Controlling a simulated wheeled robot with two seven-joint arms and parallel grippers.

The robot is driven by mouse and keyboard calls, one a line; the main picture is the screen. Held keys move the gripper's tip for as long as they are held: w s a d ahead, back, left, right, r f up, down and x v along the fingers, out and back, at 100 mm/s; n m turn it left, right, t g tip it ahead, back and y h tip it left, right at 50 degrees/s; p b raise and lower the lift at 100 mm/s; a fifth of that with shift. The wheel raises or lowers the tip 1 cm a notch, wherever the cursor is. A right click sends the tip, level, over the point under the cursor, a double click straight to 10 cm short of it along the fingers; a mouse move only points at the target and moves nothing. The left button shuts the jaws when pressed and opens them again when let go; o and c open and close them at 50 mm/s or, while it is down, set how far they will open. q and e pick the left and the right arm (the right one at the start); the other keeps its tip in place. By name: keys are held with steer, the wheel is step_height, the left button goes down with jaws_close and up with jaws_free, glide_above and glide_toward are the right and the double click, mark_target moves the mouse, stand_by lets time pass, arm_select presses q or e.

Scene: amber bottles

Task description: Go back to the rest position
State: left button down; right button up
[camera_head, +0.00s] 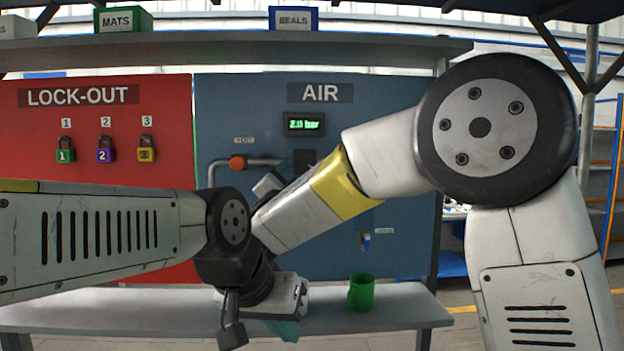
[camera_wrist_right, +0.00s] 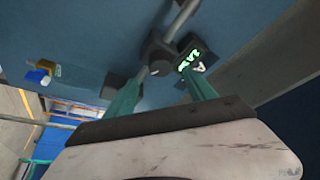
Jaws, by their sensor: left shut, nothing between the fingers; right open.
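My left gripper (camera_head: 285,330) is low in the head view, in front of the bench, with its teal fingers pointing down. It is shut and holds nothing. My right arm reaches in from the right towards the blue AIR panel (camera_head: 400,180). In the head view its forearm and wrist hide most of the right gripper. In the right wrist view my right gripper (camera_wrist_right: 163,92) has its two teal fingers spread apart, with no object held between them. Past its fingertips are the panel's pipe (camera_wrist_right: 181,20), a dark fitting (camera_wrist_right: 157,55) and the lit gauge (camera_wrist_right: 191,60).
A green mug (camera_head: 361,292) stands on the grey bench (camera_head: 400,306), right of my left gripper. Padlocks, including a green one (camera_head: 65,154), hang on the red LOCK-OUT panel (camera_head: 105,225). An orange knob (camera_head: 238,163) sits on the pipe. A shelf (camera_head: 240,48) runs above.

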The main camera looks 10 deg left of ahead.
steer(key=d+n+g+y, duration=0.5)
steer(key=d+n+y, duration=0.2)
steer(key=d, duration=0.5)
steer(key=s+d+f+n+g+h, duration=0.1)
steer(key=s+d+f+g, duration=0.4)
steer(key=s+d+f, duration=0.5)
steer(key=s+d+f+n+g+h, duration=0.2)
steer(key=s+d+f+g, duration=0.3)
steer(key=s+d+f, duration=0.5)
steer(key=s+d+h, duration=0.1)
steer(key=s, duration=0.4)
steer(key=shift+s+d+h, duration=0.15)
steer(key=shift+d+h, duration=0.2)
steer(key=shift+h, duration=0.05)
stand_by(0.3)
